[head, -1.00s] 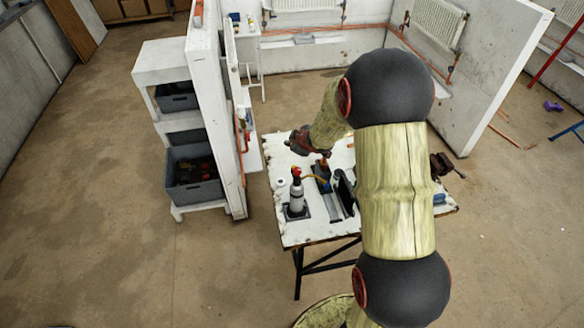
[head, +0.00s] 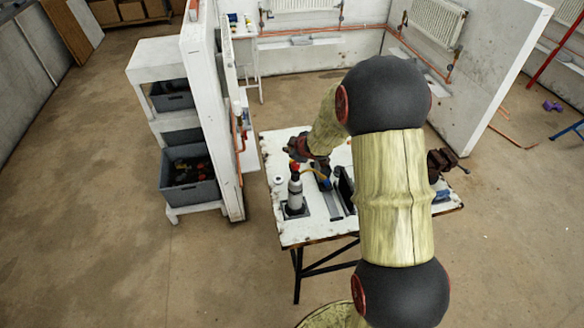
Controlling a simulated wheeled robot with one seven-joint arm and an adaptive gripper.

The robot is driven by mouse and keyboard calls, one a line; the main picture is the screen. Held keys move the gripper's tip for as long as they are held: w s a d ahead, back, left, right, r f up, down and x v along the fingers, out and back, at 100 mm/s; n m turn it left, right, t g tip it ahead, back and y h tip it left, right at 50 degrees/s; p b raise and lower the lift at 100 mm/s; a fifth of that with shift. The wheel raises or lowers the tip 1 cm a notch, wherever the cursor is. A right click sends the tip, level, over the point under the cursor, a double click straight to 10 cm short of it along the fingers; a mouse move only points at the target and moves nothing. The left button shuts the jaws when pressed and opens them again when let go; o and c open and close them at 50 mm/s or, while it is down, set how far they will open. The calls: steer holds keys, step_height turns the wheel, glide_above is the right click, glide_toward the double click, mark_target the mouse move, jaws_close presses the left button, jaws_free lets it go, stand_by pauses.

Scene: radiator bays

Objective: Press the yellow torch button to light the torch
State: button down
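The torch stands upright on the white workbench (head: 300,234), with a white-grey bottle (head: 295,193), a red-orange top and a dark base. A yellow hose (head: 321,177) runs from its top toward a dark blue item (head: 325,184) beside it. My gripper (head: 301,153) is dark red-brown and hangs just above and behind the torch top in the picture. I cannot tell whether it touches anything. Its fingers are too small and dark to show whether they are open or shut. The yellow torch button cannot be made out, and no flame shows.
A white partition (head: 212,120) and shelf with grey bins (head: 189,176) stand left of the bench. A dark vise (head: 441,163) sits at the bench's right edge. My arm covers much of the bench's right half. The floor at left and front is clear.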

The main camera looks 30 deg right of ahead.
steer(key=shift+f+b, duration=0.55)
steer(key=shift+f, duration=0.5)
stand_by(0.6)
steer(key=shift+f, duration=0.4)
